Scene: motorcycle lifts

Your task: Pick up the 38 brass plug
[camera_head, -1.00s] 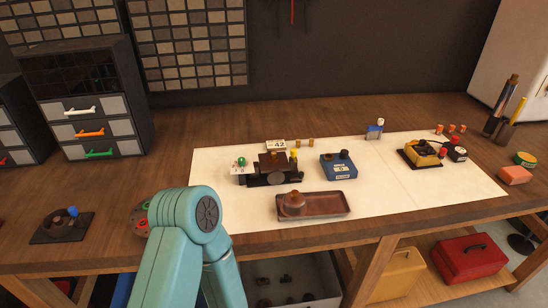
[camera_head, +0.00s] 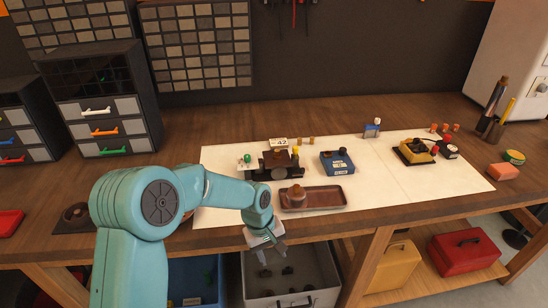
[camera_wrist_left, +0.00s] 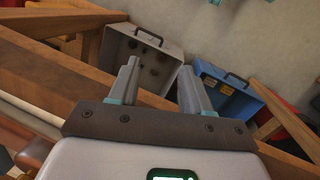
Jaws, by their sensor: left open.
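I cannot read a 38 on any piece, so I cannot tell which is the 38 brass plug. Two small brass-coloured cylinders (camera_head: 306,141) stand at the back of the white mat (camera_head: 225,208), beside a block marked 42 (camera_head: 279,142). A brown knobbed piece (camera_head: 296,192) sits in the brown tray (camera_head: 330,197). My left gripper (camera_head: 268,256) hangs at the bench's front edge, in front of the mat and tray. In the left wrist view its two fingers (camera_wrist_left: 159,72) are apart with nothing between them. My right gripper is not in view.
A dark fixture (camera_head: 290,172), a blue box (camera_head: 339,163) and a yellow-black device (camera_head: 414,151) stand on the mat. Several small orange pieces (camera_head: 444,127) stand behind the device. A grey bin (camera_head: 318,270) sits below the bench edge.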

